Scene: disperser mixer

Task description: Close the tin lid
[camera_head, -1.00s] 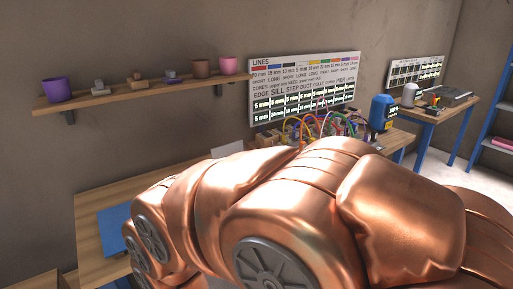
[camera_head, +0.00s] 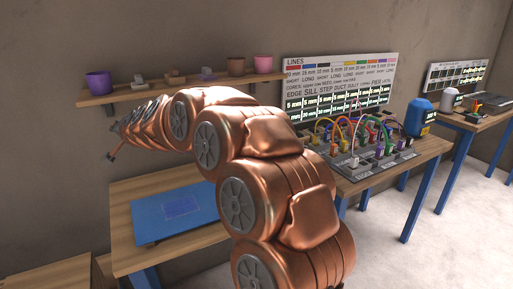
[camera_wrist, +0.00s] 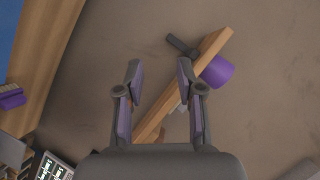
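I cannot make out a tin or its lid for certain in either view. My gripper (camera_head: 110,157) shows small at the far left in the head view, in front of the wall and below the shelf's left end. In the wrist view my gripper (camera_wrist: 158,68) has its two fingers apart with nothing held between them. The shelf (camera_wrist: 160,117) runs diagonally behind the fingers there, with a purple cup (camera_wrist: 216,73) beyond the right finger.
The wall shelf (camera_head: 130,95) carries a purple cup (camera_head: 98,83), small blocks and a pink cup (camera_head: 263,64). A blue mat (camera_head: 150,222) lies on the wooden bench. Cabled modules (camera_head: 352,160) and a blue container (camera_head: 418,117) stand to the right.

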